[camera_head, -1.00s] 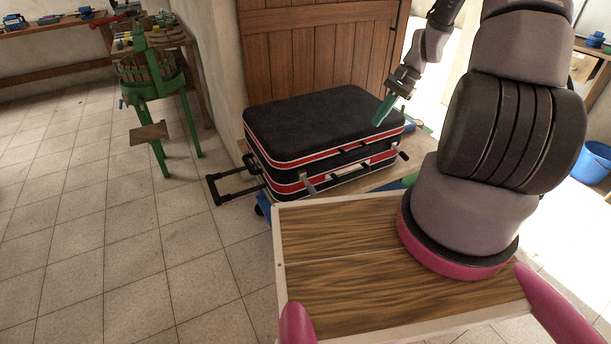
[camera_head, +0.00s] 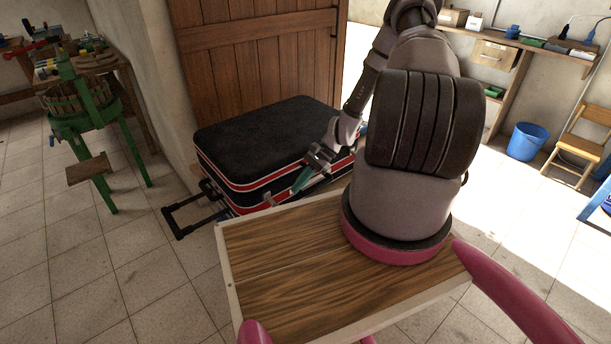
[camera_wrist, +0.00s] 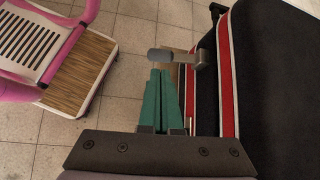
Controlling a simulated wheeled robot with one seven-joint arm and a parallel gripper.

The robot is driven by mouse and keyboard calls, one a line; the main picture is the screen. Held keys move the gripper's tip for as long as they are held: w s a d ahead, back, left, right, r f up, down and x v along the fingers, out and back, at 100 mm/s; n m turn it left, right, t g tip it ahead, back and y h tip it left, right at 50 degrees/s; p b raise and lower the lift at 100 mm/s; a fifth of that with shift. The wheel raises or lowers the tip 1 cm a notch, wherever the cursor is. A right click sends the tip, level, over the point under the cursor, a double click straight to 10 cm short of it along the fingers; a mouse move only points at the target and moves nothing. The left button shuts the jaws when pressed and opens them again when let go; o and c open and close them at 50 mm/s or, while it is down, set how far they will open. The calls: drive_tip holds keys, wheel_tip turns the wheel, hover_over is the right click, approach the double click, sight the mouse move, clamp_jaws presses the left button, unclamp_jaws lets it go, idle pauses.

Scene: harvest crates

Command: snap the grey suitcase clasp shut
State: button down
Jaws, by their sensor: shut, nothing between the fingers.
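The suitcase (camera_head: 262,135) is black with red and white trim and lies flat by the wooden door; its side fills the right of the wrist view (camera_wrist: 279,70). A grey clasp (camera_head: 270,198) is on its front side, toward the left. In the wrist view the grey clasp (camera_wrist: 203,58) sits on the trim, and its lever sticks out from the side, over the floor. My gripper (camera_head: 297,184) has teal fingers and is beside the front side, to the right of this clasp. In the wrist view its shut, empty fingertips (camera_wrist: 160,73) are just short of the lever; contact cannot be told.
The suitcase's pull handle (camera_head: 182,212) reaches out to the left. A green press (camera_head: 85,115) stands on the left. A blue bucket (camera_head: 526,141) and a wooden chair (camera_head: 581,147) are on the right.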

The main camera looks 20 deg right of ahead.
sight(274, 204)
drive_tip(key=x, duration=0.6)
